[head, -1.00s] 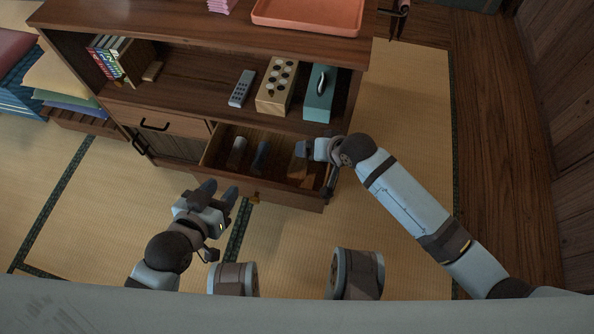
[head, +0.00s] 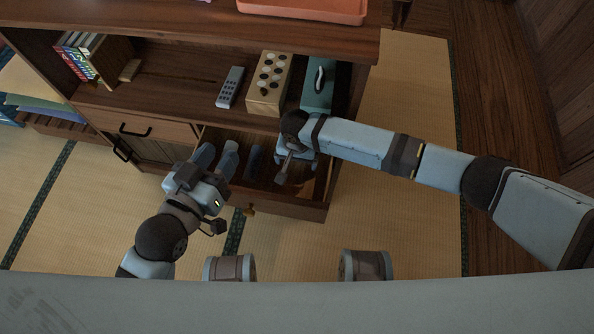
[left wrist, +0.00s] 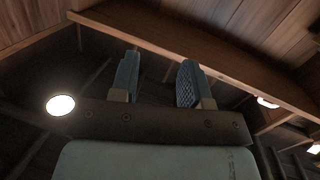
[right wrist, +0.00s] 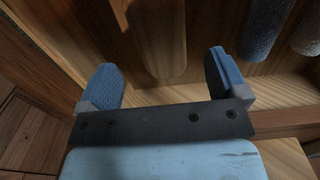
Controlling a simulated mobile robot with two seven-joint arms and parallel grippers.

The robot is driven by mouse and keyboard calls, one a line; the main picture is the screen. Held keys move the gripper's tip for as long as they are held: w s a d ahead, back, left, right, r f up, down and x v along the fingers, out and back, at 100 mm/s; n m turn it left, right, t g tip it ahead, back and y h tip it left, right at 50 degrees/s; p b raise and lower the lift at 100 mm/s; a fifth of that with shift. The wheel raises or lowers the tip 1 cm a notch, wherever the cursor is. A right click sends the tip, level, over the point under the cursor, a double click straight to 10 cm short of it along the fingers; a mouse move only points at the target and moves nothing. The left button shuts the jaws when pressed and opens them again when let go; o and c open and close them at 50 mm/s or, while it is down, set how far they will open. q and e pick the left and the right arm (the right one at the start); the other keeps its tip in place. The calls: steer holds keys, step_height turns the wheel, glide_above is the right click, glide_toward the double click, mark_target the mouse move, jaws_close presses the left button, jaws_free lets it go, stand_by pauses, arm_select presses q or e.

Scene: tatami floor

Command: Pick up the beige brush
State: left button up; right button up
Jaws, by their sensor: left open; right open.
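The beige brush (right wrist: 155,45) lies in the drawer in the right wrist view, long and pale with a rounded near end. My right gripper (right wrist: 163,82) is open, with one finger on each side of the brush's line and its near end between them, not gripped. In the head view my right gripper (head: 294,166) hangs over the right part of the open drawer (head: 284,205) and mostly hides the brush. My left gripper (head: 213,166) is open and empty at the drawer's left front. In the left wrist view its fingers (left wrist: 160,82) have nothing between them.
A blue-grey brush (right wrist: 266,25) and a paler grey one (right wrist: 310,35) lie beside the beige brush. The shelf above holds a remote (head: 230,87), a wooden box with round pieces (head: 268,85) and a teal box (head: 318,85). The cabinet top overhangs the shelf.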

mark_target(297, 169)
step_height(297, 169, down, 5)
steer(key=shift+f+b, duration=0.1)
steer(key=shift+b, duration=0.9)
steer(key=shift+f, duration=0.5)
steer(key=c, duration=1)
arm_select(q)
steer(key=r, duration=0.1)
steer(key=d+r+t+h, duration=0.1)
steer(key=r, duration=0.1)
steer(key=r+t, duration=0.1)
steer(key=shift+d+r+h, duration=0.3)
steer(key=shift+h, duration=0.1)
arm_select(e)
steer(key=shift+c, duration=0.2)
steer(key=shift+r, duration=0.1)
